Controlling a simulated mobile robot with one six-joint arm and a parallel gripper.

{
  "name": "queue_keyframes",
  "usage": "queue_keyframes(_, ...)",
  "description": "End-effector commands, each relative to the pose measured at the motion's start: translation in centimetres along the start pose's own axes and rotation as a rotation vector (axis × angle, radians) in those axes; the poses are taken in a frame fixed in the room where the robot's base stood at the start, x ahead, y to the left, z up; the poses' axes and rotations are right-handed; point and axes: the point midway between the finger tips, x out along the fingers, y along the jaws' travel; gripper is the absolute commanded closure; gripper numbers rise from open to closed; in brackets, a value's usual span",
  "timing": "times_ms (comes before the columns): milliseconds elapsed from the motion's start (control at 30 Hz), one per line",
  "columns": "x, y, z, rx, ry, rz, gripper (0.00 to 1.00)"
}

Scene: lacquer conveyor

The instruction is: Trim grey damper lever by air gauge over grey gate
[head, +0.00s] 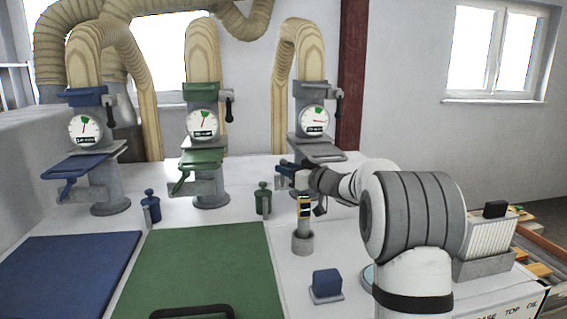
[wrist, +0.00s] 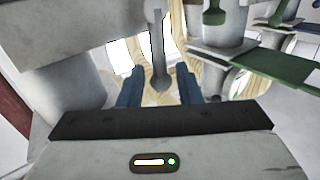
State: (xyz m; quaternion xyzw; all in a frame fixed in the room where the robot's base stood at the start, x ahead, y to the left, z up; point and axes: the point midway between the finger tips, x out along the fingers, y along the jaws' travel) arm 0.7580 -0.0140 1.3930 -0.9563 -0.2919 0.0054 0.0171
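The grey gate (head: 318,150) sticks out from the right-hand duct stand at the back. Over it, the round white air gauge (head: 313,121) has its needle pointing right, clear of the green sector at the top. My gripper (head: 284,169) is at the front left of this gate and hides its lever in the head view. In the wrist view, a grey lever with a ball end (wrist: 160,80) stands between the two blue fingers of my gripper (wrist: 172,92). The fingers are open, with gaps on both sides of the lever.
Green (head: 202,158) and blue (head: 84,160) gates stand to the left, their gauge needles up near green. A green weight-like knob (head: 263,198), a slim holder (head: 303,238) and a blue block (head: 326,283) stand nearby. The green mat (head: 210,265) is mostly clear.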

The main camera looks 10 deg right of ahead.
Motion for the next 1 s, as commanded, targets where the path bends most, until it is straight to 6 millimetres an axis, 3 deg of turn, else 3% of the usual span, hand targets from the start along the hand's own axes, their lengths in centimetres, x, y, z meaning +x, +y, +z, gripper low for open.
queue_keyframes(200, 2.1, 0.0, -0.1, 0.001, 0.000, 0.000, 0.69)
queue_keyframes(533, 2.3, 0.0, 0.0, 0.001, 0.000, 0.001, 0.70)
queue_keyframes(900, 2.2, 0.1, 0.0, 0.001, 0.000, 0.002, 1.00)
queue_keyframes(1000, 2.2, 0.1, 0.0, 0.000, 0.000, 0.002, 1.00)
